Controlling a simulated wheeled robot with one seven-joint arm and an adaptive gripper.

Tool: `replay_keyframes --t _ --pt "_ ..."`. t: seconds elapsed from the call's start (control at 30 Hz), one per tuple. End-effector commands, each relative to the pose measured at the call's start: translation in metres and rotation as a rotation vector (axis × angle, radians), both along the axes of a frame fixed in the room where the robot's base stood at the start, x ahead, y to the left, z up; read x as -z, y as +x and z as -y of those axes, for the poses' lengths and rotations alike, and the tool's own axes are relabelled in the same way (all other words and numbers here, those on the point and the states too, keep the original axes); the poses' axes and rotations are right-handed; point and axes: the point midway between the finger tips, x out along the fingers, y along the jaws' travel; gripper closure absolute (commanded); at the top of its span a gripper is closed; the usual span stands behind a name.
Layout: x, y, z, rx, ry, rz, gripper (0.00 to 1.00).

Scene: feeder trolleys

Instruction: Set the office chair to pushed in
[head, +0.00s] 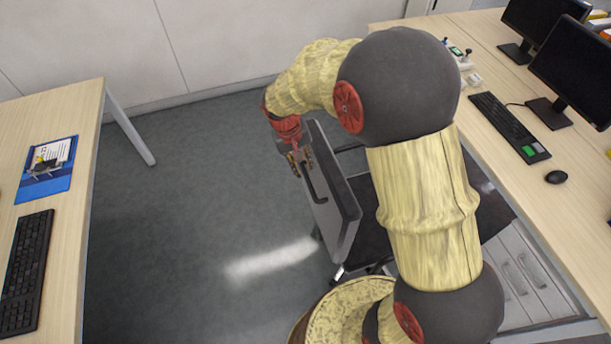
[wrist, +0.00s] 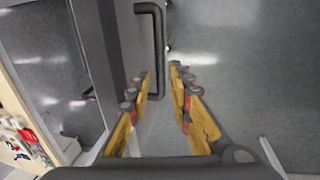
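The office chair shows in the head view as a grey upright backrest (head: 338,205) with a dark seat (head: 368,222) on its right side, towards the right desk (head: 500,100). My arm hides much of the seat, so I cannot tell how far it reaches under the desk. A dark bar handle (wrist: 157,35) runs along the backrest's outer face. My gripper (head: 298,160) is at the upper part of this face. In the wrist view, the yellow fingers (wrist: 161,72) stand apart on either side of the handle bar, with a visible gap on the right side.
The right desk carries a keyboard (head: 508,127), a mouse (head: 556,177) and monitors (head: 567,72). A drawer unit (head: 520,275) stands below it. The left desk (head: 70,115) holds a keyboard (head: 22,270) and a blue clipboard (head: 47,180).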

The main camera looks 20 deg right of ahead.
Motion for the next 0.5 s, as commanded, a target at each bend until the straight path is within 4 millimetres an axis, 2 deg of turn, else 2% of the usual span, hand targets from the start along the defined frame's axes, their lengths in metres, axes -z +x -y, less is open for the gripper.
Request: replay_keyframes --t 0.1,0.3,0.5 --pt "0.021 -0.002 0.004 0.0 -0.001 -0.005 0.79" --pt "0.05 -0.001 0.01 0.0 0.0 -0.003 0.79" --pt "0.064 -0.001 0.013 -0.001 0.001 -0.002 0.79"
